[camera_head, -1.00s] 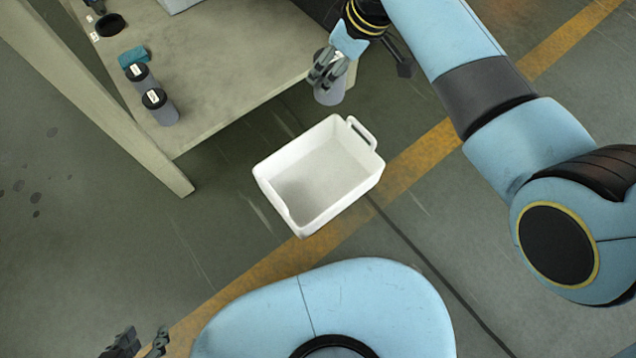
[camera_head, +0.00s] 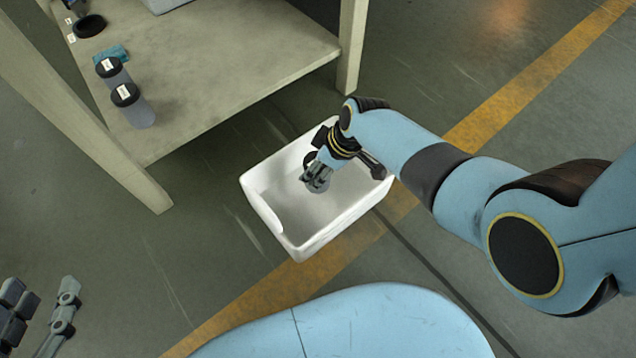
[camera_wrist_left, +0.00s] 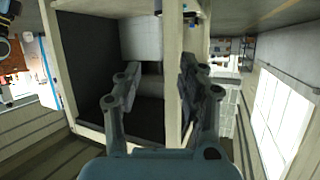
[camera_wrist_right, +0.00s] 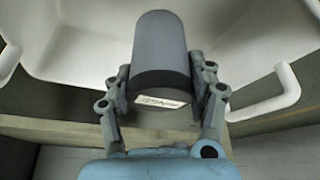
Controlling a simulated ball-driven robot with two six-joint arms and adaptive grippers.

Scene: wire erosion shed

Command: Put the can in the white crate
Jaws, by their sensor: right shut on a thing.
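The can, a grey cylinder with a darker lid band and a white label, is between the fingers of my right gripper in the right wrist view (camera_wrist_right: 160,50). My right gripper (camera_head: 316,182) is shut on it, inside the crate's outline in the head view. There the can is mostly hidden by the gripper and wrist. The white crate (camera_head: 340,230) stands on the floor below, and its pale inside shows behind the can in the right wrist view (camera_wrist_right: 85,45). I cannot tell whether the can touches its bottom. My left gripper (camera_head: 42,298) is open and empty, away at the lower left.
A grey-beige table (camera_head: 215,75) stands behind the crate, with its legs reaching the floor. Two dark-lidded grey containers (camera_head: 133,106), a teal item (camera_head: 112,54) and a black round item (camera_head: 89,26) are on its left part. Floor left of the crate is clear.

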